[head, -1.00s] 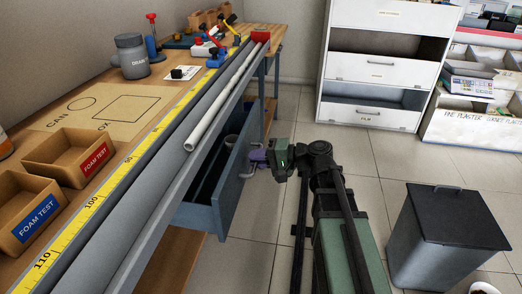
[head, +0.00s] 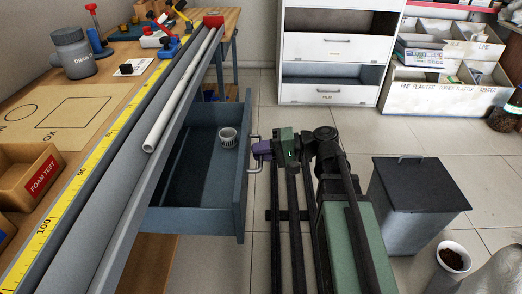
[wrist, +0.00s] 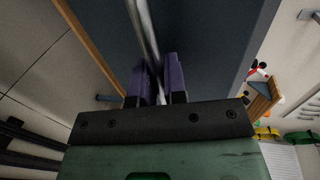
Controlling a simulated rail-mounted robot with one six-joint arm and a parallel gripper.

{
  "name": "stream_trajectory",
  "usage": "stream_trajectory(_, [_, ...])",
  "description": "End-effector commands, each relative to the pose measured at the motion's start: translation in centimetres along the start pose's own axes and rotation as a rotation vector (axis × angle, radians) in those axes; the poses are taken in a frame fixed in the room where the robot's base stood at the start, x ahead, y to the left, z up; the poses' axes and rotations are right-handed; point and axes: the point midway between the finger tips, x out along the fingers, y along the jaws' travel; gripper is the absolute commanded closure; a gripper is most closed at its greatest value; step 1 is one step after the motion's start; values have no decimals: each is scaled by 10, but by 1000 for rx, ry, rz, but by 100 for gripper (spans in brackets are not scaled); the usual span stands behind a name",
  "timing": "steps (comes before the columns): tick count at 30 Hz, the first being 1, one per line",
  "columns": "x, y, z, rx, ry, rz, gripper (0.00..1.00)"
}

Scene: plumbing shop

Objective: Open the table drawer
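The blue-grey table drawer (head: 205,222) stands pulled well out from under the bench's right edge in the head view, its inside open to view. Its metal bar handle (head: 251,165) is on the front panel. My gripper (head: 261,149), with purple fingertips, is at this handle. In the wrist view the handle bar (wrist: 145,35) runs between the two purple fingers (wrist: 158,80), which look closed around it. The drawer front (wrist: 205,45) fills much of the wrist view's upper part.
A small ribbed cup (head: 228,138) sits in the drawer. A pale pipe (head: 180,95) lies along the workbench (head: 120,78) edge above it. A grey lidded bin (head: 415,210) stands on the floor at right. White cabinets (head: 330,50) stand at the back. Tiled floor is clear before them.

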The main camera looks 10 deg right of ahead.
Motion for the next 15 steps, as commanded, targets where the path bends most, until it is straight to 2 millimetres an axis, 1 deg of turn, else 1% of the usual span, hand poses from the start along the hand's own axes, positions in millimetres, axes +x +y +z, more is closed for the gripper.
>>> stream_trajectory(1, [0,0,0,0,-1,-1,86])
stream_trajectory(5, [0,0,0,0,-1,-1,66])
stream_trajectory(6, [0,0,0,0,-1,0,64])
stream_trajectory(13, [0,0,0,0,0,0,64])
stream_trajectory(15, [-5,-1,0,0,1,0,64])
